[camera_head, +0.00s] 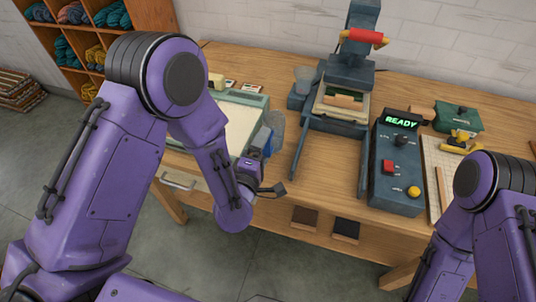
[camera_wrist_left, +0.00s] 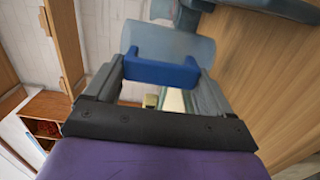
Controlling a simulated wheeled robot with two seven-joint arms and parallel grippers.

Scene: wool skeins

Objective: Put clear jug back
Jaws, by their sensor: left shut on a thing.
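The clear jug (camera_head: 278,124) is see-through grey, with a blue handle. My left gripper (camera_head: 264,143) is shut on the handle, just right of the framed tray on the bench. In the left wrist view the blue handle (camera_wrist_left: 160,72) lies across between the two grey fingers, and the clear jug body (camera_wrist_left: 188,43) shows beyond it. The head view does not show clearly whether the jug touches the bench top. My right arm comes in at the right edge; its gripper is out of view.
On the wooden bench (camera_head: 290,207) stand a pale-surfaced framed tray (camera_head: 238,122), a dark press (camera_head: 349,77) with a red handle, a control box (camera_head: 397,170) reading READY and a green box (camera_head: 458,116).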

